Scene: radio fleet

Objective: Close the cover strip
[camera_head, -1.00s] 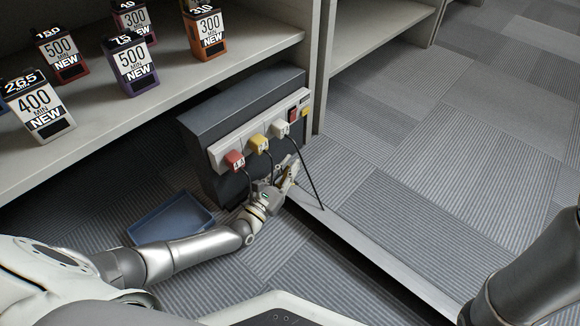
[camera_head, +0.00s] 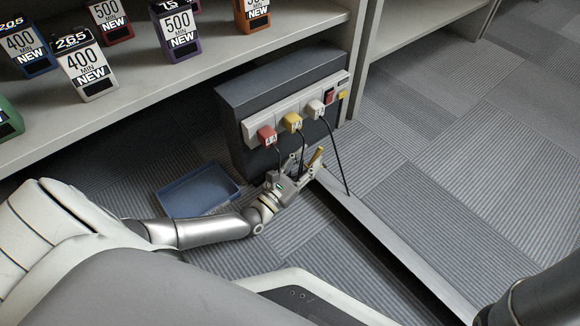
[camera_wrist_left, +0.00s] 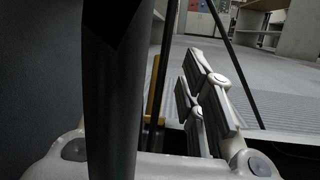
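A long light-grey strip (camera_head: 398,243), which I take for the cover strip, runs along the floor from the dark box to the lower right. A dark gap lies along its left side. I cannot tell how far it stands open. My left gripper (camera_head: 308,160) is low in front of the box at the strip's far end. Its fingers are apart, with a narrow yellow piece (camera_head: 316,157) at them. In the left wrist view the yellow piece (camera_wrist_left: 154,95) stands between the spread fingers (camera_wrist_left: 160,95); contact is unclear. My right gripper is out of view.
The dark box (camera_head: 235,110) carries a power strip with red (camera_head: 267,136), yellow (camera_head: 291,122) and white plugs (camera_head: 315,109); their cables hang near my left gripper. A blue tray (camera_head: 198,190) lies left of it. Shelves with boxes stand behind. Carpet at right is clear.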

